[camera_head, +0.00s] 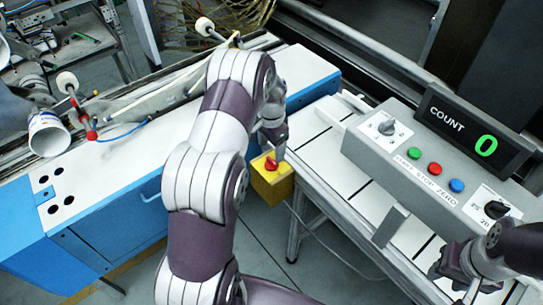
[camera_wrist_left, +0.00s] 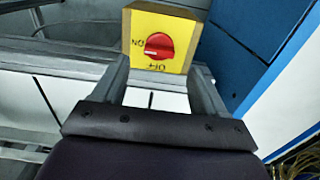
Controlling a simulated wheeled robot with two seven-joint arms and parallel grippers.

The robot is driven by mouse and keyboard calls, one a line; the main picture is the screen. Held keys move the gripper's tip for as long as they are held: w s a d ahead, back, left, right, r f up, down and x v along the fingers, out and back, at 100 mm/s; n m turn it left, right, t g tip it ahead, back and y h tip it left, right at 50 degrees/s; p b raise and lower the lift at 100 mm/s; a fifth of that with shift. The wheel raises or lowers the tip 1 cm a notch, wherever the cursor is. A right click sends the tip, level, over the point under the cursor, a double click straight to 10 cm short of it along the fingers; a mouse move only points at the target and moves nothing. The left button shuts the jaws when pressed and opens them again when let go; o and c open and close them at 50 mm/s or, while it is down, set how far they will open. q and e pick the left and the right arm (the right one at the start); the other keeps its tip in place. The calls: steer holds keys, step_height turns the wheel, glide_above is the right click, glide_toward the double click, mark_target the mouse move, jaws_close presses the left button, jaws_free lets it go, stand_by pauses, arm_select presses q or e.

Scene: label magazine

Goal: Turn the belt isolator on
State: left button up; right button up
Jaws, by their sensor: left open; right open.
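My right gripper (camera_head: 468,288) is open at lower right.
A grey control panel (camera_head: 421,171) with green, red and blue buttons and dials stands on the slatted table at right. A count display (camera_head: 470,130) reads 0. A blue and white cabinet (camera_head: 105,215) fills the left. Open floor lies below the isolator.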

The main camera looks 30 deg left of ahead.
mark_target(272, 160)
arm_select(q)
step_height(272, 160, up, 8)
steer(key=shift+f, duration=0.2)
stand_by(0.3)
